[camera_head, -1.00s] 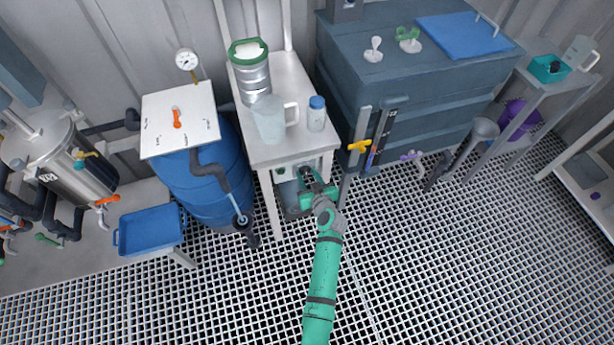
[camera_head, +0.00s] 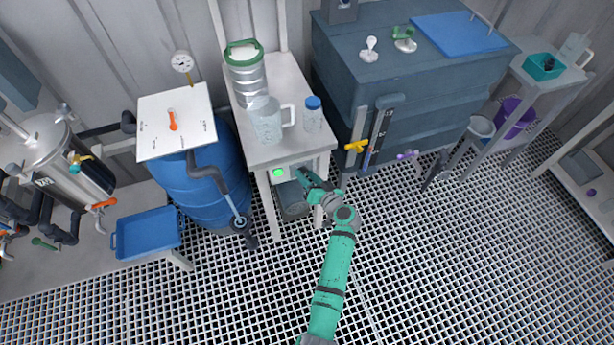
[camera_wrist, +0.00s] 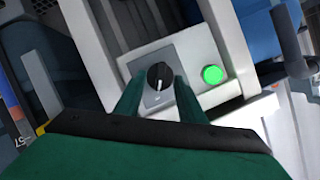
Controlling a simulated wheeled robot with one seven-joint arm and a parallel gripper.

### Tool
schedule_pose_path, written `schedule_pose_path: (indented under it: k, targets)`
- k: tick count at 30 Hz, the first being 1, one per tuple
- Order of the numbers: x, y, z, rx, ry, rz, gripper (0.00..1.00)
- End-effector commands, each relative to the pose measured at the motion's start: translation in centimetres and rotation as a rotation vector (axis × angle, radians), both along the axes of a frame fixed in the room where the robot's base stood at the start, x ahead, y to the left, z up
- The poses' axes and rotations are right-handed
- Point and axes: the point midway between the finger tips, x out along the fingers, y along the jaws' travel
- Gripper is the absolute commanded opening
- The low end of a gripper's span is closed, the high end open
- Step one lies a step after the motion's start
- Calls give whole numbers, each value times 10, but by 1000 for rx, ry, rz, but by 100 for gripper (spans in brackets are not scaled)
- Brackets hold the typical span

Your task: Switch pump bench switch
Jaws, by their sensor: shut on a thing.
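The pump bench switch is a black rotary knob (camera_wrist: 160,74) with a white pointer line on a grey plate, seen in the wrist view. A round green light (camera_wrist: 212,74) glows beside it and also shows on the bench front in the head view (camera_head: 278,172). My green gripper (camera_wrist: 157,84) has one finger on each side of the knob and is shut on it. In the head view my gripper (camera_head: 301,173) is at the front panel under the bench top (camera_head: 281,151), and it hides the knob there.
A clear jug (camera_head: 267,122), a blue-capped bottle (camera_head: 312,116) and a green-lidded canister (camera_head: 248,75) stand on the bench. A blue barrel (camera_head: 195,190) is at the left, a dark blue cabinet (camera_head: 420,100) at the right. The grating floor in front is free.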

Motion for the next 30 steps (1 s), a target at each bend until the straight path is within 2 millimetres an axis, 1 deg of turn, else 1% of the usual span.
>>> schedule_pose_path:
  k: [10, 11, 12, 13, 23, 26, 30]
  targets:
    - [-1, 0, -1, 3, 3, 1, 13]
    - [-1, 0, -1, 3, 3, 1, 41]
    - [-1, 0, -1, 3, 4, 0, 50]
    - [-1, 0, -1, 3, 3, -1, 54]
    - [-2, -1, 0, 2, 1, -1, 54]
    - [-9, -6, 2, 2, 1, -2, 54]
    - [-27, -16, 9, 2, 3, -3, 54]
